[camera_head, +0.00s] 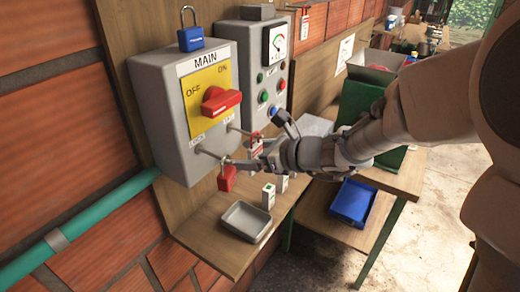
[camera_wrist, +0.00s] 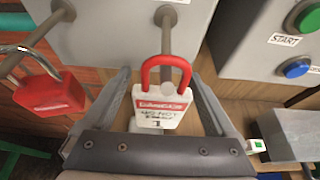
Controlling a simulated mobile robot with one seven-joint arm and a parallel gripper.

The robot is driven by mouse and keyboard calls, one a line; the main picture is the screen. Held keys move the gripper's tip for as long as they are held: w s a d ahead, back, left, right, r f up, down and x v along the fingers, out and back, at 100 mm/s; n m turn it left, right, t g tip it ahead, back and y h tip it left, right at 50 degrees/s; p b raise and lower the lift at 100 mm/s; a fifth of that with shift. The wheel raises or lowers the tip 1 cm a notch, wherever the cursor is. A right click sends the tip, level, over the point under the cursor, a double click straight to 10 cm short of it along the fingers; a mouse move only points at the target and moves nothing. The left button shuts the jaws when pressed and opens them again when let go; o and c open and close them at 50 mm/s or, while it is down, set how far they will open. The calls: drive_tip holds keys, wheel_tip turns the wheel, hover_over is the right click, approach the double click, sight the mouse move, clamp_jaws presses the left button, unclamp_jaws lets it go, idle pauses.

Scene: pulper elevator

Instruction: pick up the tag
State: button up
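The tag (camera_wrist: 162,110) is white with a red "DANGER" band and a red loop at its top. It hangs by that loop from a grey peg on the main switch box. It also shows in the head view (camera_head: 255,143), partly behind my gripper. In the wrist view, my gripper (camera_wrist: 160,80) is open, with one finger on each side of the tag and a visible gap to it. In the head view, my gripper (camera_head: 259,158) reaches in from the right, just in front of the box.
A red padlock (camera_wrist: 50,95) hangs on the peg just left of the tag. The main switch box (camera_head: 170,110) has a red handle. A control box (camera_head: 272,75) stands to its right. Below are a grey tray (camera_head: 246,221) and small white boxes (camera_head: 268,196). A blue padlock (camera_head: 190,38) sits on top.

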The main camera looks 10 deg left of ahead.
clamp_jaws()
drive_tip(key=shift+r, duration=0.1)
drive_tip(key=s+d+r+b, duration=0.1)
drive_tip(key=s+d, duration=0.2)
drive_tip(key=d, duration=0.5)
drive_tip(key=s+d, duration=0.4)
drive_tip(key=d, duration=0.4)
drive_tip(key=w+d+f+m+t, duration=0.1)
drive_tip(key=w+d+f, duration=0.4)
drive_tip(key=f, duration=0.5)
drive_tip(key=w+d+f+m+t+h, duration=0.1)
drive_tip(key=w+d+f, duration=0.4)
drive_tip(key=f, duration=0.5)
drive_tip(key=shift+w+d+f+t+h, duration=0.2)
drive_tip(key=shift+w+d+t+h, duration=0.15)
drive_tip(key=shift+d, duration=0.5)
